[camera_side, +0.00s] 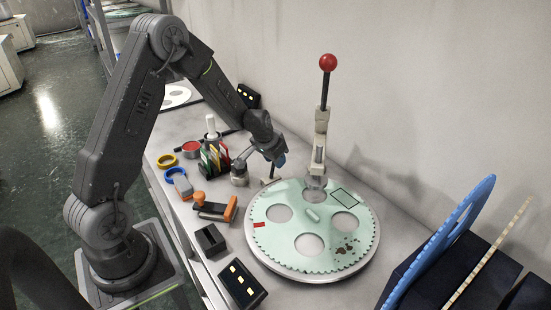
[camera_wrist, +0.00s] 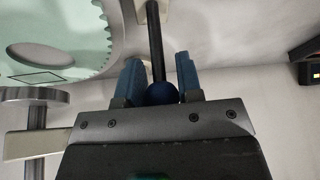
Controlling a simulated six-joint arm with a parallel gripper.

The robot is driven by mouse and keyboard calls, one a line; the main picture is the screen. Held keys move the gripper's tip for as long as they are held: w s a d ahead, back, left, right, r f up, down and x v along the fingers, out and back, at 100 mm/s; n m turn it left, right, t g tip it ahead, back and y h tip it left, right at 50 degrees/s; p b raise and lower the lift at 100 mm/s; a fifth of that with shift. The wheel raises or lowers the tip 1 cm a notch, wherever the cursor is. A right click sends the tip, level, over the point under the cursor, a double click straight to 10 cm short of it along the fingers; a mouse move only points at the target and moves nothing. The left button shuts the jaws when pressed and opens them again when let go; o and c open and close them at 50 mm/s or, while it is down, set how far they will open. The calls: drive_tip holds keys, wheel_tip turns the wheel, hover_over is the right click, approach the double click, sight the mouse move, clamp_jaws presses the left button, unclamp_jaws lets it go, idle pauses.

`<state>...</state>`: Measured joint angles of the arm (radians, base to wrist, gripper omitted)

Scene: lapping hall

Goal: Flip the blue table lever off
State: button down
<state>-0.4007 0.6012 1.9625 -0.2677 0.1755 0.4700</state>
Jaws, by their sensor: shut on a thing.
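The blue table lever shows in the wrist view as a dark rod (camera_wrist: 156,40) ending in a round blue knob (camera_wrist: 162,94). My gripper (camera_wrist: 159,66) has its two blue fingers on either side of the knob and is shut on it. In the side view my gripper (camera_side: 280,159) is low over the table, behind the toothed round plate (camera_side: 312,268). There the knob is hidden by the fingers, and the lever's tilt is hard to tell. A small pale mount (camera_side: 267,181) shows just below the gripper.
Coloured cards (camera_side: 214,157), an orange-handled tool (camera_side: 215,208), a black box (camera_side: 211,240) and a switch box (camera_side: 243,284) line the left side. A blue toothed ring (camera_side: 462,209) stands at right.

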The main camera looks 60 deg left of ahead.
drive_tip(key=c, duration=0.9)
unclamp_jaws()
drive_tip(key=v, duration=1.4)
drive_tip(key=shift+w, duration=0.1)
drive_tip(key=shift+o, duration=0.4)
